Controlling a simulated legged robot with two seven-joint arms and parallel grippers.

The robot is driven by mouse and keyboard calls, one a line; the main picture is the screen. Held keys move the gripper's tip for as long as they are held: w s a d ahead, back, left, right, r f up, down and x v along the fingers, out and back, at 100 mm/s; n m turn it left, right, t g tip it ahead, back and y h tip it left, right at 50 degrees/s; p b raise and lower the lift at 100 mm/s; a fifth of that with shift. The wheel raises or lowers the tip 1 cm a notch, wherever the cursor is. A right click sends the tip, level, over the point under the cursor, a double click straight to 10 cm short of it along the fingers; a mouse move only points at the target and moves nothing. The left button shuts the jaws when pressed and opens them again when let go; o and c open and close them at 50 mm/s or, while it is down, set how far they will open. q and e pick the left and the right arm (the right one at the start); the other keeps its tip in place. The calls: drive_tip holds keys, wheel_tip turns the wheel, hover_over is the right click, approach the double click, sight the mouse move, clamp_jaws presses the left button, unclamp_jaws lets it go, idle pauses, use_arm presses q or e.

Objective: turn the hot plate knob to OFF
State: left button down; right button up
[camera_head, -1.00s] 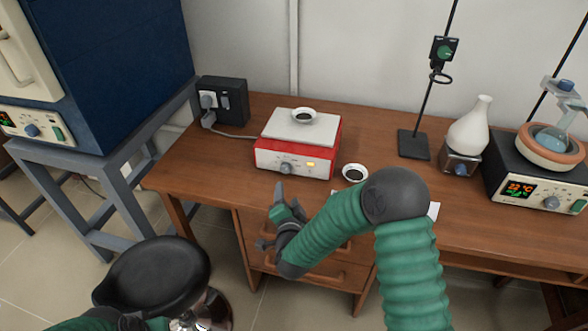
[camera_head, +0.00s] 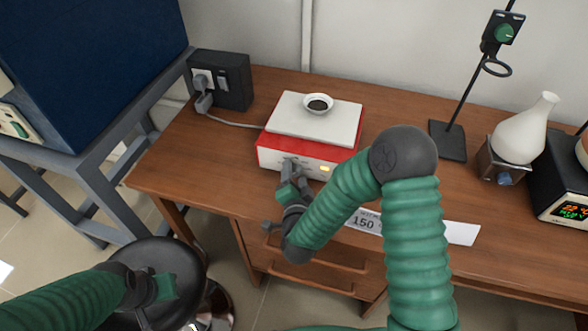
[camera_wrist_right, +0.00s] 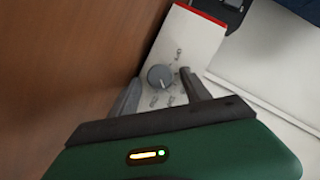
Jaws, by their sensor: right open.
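The hot plate (camera_head: 273,153) has a red body, a pale top and a white front panel with a lit yellow indicator (camera_head: 324,169). Its grey knob (camera_wrist_right: 159,77) shows in the right wrist view, with printed labels around it that are too blurred to read surely. My right gripper (camera_head: 294,166) is at the front panel and hides the knob in the head view. In the right wrist view the open fingers (camera_wrist_right: 160,84) lie on either side of the knob, with gaps visible. My left gripper (camera_head: 152,288) is at lower left, over the black stool; its jaws are unclear.
A small dish (camera_head: 318,103) with dark contents sits on the hot plate. A black socket box (camera_head: 225,80) stands behind left, its cable running to the plate. A sign reading 150 (camera_head: 365,222) lies behind my right arm. A stand (camera_head: 449,140) and white flask (camera_head: 522,132) are right.

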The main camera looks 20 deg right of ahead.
drive_tip(key=shift+s, duration=0.1)
drive_tip(key=shift+c, duration=0.8)
drive_tip(key=shift+a, duration=0.1)
drive_tip(key=c, duration=0.5)
clamp_jaws()
